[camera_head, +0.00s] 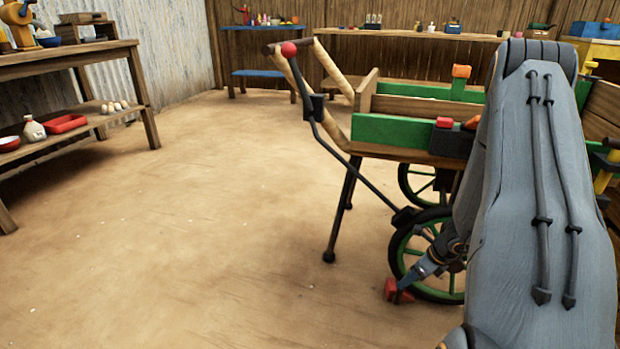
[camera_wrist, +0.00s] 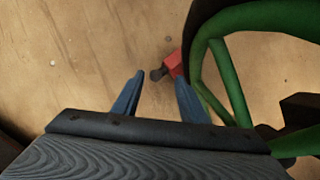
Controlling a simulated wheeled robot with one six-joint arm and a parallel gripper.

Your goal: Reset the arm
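My arm (camera_head: 545,180) reaches down at the right of the head view, covering part of a green-and-wood cart. My gripper (camera_head: 402,290) is low beside the cart's green-rimmed wheel (camera_head: 400,252). In the wrist view my gripper (camera_wrist: 158,92) has its two blue fingers spread apart with nothing between them. A red block-like piece with a dark knob (camera_wrist: 172,66) lies just past the fingertips, next to the green wheel (camera_wrist: 233,80). In the head view the red piece (camera_head: 391,289) shows at the floor by the wheel, partly behind my gripper.
The cart (camera_head: 400,134) stands on its wheels and a leg (camera_head: 330,250), with a red-knobbed lever (camera_head: 289,50) at its left. A wooden shelf table (camera_head: 70,60) stands at the left. Workbenches line the back wall. The sandy floor (camera_head: 200,220) between is clear.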

